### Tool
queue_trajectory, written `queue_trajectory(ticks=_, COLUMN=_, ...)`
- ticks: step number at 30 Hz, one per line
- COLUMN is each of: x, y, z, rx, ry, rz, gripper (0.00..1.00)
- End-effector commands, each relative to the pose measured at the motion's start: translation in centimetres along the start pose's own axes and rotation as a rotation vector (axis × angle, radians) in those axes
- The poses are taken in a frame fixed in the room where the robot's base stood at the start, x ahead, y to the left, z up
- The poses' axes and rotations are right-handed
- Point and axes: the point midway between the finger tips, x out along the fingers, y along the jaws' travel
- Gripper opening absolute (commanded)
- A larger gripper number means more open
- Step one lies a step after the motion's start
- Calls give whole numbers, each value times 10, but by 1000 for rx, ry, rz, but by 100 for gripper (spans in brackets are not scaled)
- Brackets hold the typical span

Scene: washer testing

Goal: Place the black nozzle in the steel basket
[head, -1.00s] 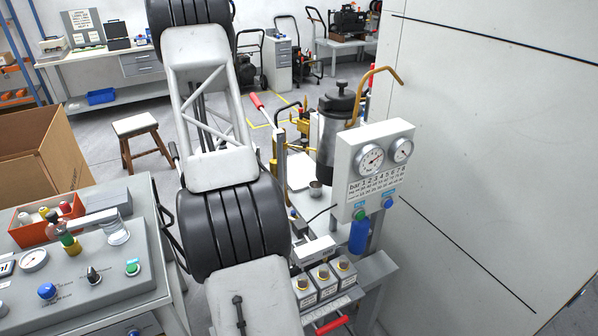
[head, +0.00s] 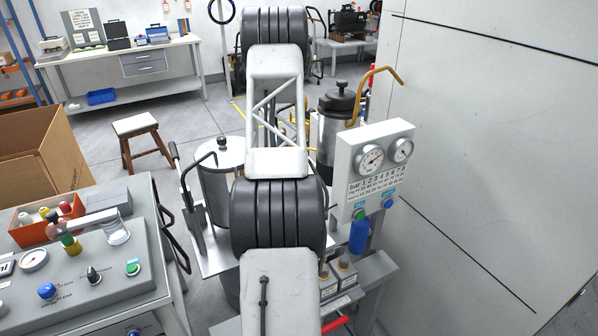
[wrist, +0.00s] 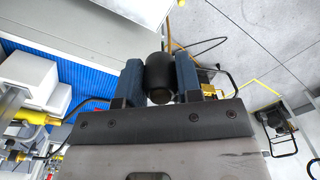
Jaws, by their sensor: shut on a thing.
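In the wrist view, my gripper (wrist: 159,68) has its two blue fingers closed on the sides of the black nozzle (wrist: 160,80). The nozzle is a dark, rounded piece with a narrower brownish end toward the palm. In the head view my own arm hides the gripper and the nozzle. I cannot make out the steel basket in either view.
A lidded steel vessel (head: 217,190) stands left of my arm, and a dark-topped steel pot (head: 335,125) stands right of it. The gauge panel (head: 374,170) is close on the right. A control bench (head: 85,265) stands left. Open floor shows in the wrist view.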

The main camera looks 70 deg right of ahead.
Motion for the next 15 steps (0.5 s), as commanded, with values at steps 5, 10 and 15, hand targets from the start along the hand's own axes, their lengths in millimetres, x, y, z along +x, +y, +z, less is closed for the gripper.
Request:
queue_trajectory(ticks=5, x=62, y=33, z=-7, rx=-60, ry=-2, rz=1, gripper=9)
queue_trajectory(ticks=10, x=115, y=57, z=-7, rx=-130, ry=-2, rz=1, gripper=9)
queue_trajectory(ticks=15, x=152, y=73, z=-5, rx=-187, ry=1, rz=0, gripper=9)
